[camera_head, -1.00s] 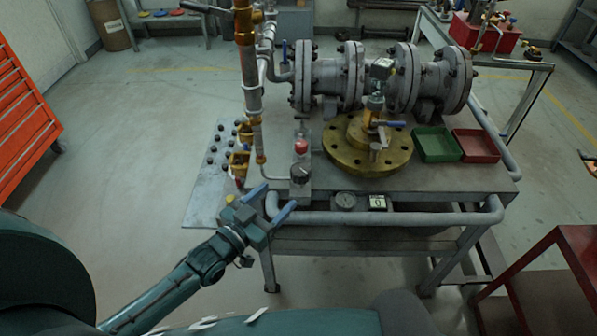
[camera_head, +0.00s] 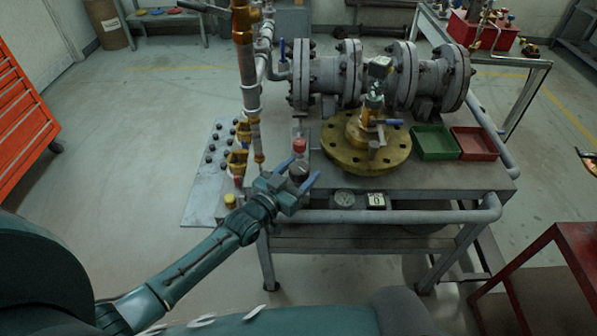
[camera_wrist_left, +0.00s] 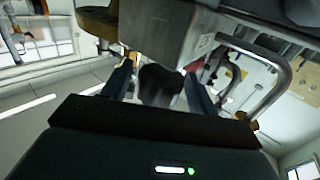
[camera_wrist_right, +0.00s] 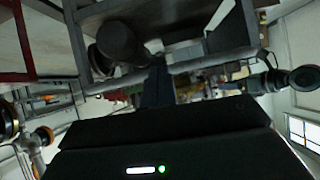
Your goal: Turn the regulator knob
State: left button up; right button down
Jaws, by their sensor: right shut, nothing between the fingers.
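The dark regulator knob (camera_head: 299,170) is on the front of a small grey block at the near left of the workbench, below a red button (camera_head: 300,146). My left gripper (camera_head: 300,174) is open right in front of it, with its blue-tipped fingers on either side. In the left wrist view the dark knob (camera_wrist_left: 160,84) shows between the two spread fingers (camera_wrist_left: 158,82). I cannot tell whether either finger touches it. My right gripper (camera_wrist_right: 158,84) shows only in its wrist view, with its fingers closed together and empty.
A round gauge (camera_head: 344,198) and a small display (camera_head: 376,200) are right of the knob. A grey pipe rail (camera_head: 400,216) runs along the bench front. A brass flange (camera_head: 345,160), a green tray (camera_head: 434,142) and a red tray (camera_head: 476,144) are further right. Vertical piping (camera_head: 250,95) stands left.

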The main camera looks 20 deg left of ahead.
pick_arm(q)
jog(key=c, duration=0.8)
jog(key=shift+f+m+g+h+b, duration=0.15)
jog(key=shift+m+g+h+b, duration=0.15)
jog(key=shift+m+h+b, duration=0.35)
jog(key=shift+g+h+b, duration=0.3)
jog(key=shift+h, duration=0.15)
pick_arm(e)
jog(key=shift+w+a, duration=0.3)
jog(key=shift+a, duration=0.1)
pick_arm(q)
jog(key=o, duration=0.8)
jog(key=shift+o, duration=0.7)
pick_arm(e)
jog(key=shift+s+f, duration=0.15)
jog(key=shift+s, duration=0.05)
pick_arm(q)
jog(key=shift+s, duration=0.1)
jog(key=v, duration=1.3)
pick_arm(e)
jog(key=shift+w, duration=0.15)
